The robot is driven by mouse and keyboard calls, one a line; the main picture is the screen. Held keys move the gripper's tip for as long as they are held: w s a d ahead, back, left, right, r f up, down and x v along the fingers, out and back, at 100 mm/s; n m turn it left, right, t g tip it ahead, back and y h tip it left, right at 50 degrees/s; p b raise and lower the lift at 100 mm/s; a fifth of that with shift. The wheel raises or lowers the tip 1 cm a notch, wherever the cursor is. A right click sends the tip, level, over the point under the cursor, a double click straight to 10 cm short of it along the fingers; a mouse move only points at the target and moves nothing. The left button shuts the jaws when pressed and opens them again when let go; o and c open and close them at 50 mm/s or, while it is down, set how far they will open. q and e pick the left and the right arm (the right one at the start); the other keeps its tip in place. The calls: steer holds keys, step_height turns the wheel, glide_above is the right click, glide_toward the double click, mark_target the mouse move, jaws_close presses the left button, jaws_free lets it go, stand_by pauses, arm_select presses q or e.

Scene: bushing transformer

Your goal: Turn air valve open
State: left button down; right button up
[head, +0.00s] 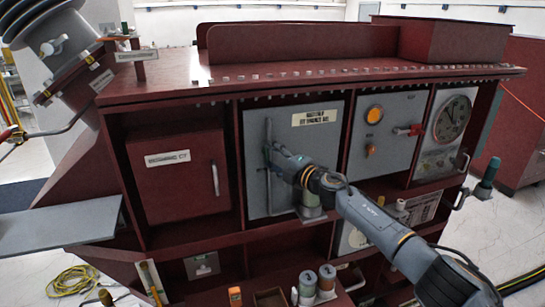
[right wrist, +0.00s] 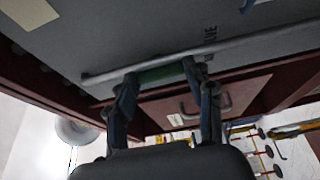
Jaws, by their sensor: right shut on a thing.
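A grey panel (head: 320,165) with a printed label is set in the dark red transformer cabinet (head: 300,85). A long, thin grey bar handle (head: 268,135) stands upright in front of this panel. My right gripper (head: 274,155) is at the bar's middle. In the right wrist view the bar (right wrist: 240,47) runs across the picture, and my fingers are shut around its green section (right wrist: 160,76). My left gripper is not in view.
A dark red door (head: 180,178) with a handle is left of the panel. A round gauge (head: 452,120) is at the right. Several small cylinders (head: 317,280) stand on a low ledge. Yellow cable (head: 72,280) lies on the floor at left.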

steer(key=o, duration=1.2)
steer(key=shift+c, duration=0.2)
steer(key=shift+d, duration=0.1)
steer(key=v, duration=1.2)
